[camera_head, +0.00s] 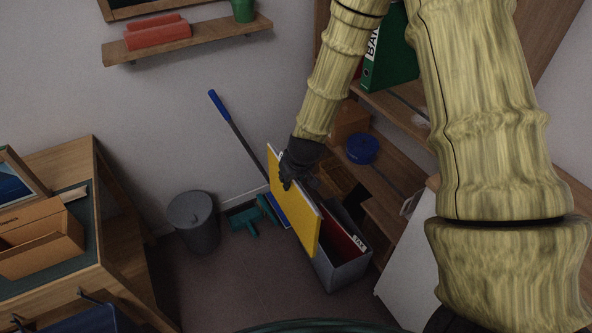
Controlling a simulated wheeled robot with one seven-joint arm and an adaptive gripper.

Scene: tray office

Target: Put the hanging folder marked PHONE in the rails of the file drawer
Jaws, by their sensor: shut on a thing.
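My gripper (291,174) is shut on the upper edge of a yellow folder (296,215), which hangs upright but slanted in the picture. No mark can be read on the folder, so I cannot tell if it says PHONE. A grey file drawer or box (347,275) stands on the floor, low and right of the folder. A red folder (339,233) with a white tab, apparently reading TAX, is inside it. The yellow folder's lower end overlaps the drawer's left side in view; I cannot tell whether it touches. The rails cannot be made out clearly.
Wooden shelves (378,212) with a blue round item (362,148) and a green binder (391,50) stand close behind and right. A white panel (408,262) is right of the drawer. A grey bin (194,222) and broom (236,133) are left. Floor (235,280) in front is clear.

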